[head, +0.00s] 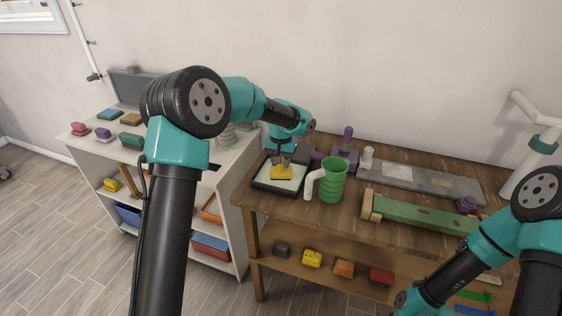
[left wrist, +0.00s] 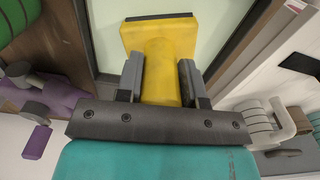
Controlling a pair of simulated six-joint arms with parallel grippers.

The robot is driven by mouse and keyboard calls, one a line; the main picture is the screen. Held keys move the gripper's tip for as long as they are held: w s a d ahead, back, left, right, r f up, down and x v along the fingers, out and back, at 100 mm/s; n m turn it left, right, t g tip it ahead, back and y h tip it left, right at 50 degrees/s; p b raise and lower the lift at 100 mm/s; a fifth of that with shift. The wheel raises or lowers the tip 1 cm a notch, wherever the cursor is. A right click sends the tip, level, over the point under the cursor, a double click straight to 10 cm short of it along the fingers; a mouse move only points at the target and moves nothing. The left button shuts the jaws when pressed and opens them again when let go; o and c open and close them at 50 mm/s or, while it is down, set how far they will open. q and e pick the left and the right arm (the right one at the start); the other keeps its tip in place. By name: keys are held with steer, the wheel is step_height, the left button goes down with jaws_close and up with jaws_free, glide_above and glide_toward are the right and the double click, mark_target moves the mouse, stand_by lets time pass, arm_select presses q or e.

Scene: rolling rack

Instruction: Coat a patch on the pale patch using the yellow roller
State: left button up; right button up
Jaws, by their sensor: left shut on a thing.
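The yellow roller (head: 281,172) shows as a flat yellow block with a thick round handle in the left wrist view (left wrist: 160,72). My left gripper (head: 284,160) is shut on its handle, one finger on each side. The block is over a dark-rimmed tray with a pale green face (head: 262,181); whether it touches the face is hidden. A grey slab (head: 458,186) lies on the bench to the right, with a few flat patches; a pale one (head: 442,182) is near its middle. I cannot tell which pale area the task names. My right gripper is out of view.
A green ribbed cup (head: 332,182) with a white handle stands close right of the tray. A purple stand (head: 345,157) is behind it. A long green block (head: 420,214) lies in front of the slab. A white shelf (head: 226,165) stands left of the bench.

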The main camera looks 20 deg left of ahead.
arm_select(q)
steer(key=shift+f, duration=0.1)
stand_by(0.3)
steer(key=shift+r, duration=3.55)
steer(key=s+r, duration=0.6)
steer(key=s, duration=0.5)
steer(key=shift+d, duration=0.35)
steer(key=shift+r, duration=0.1)
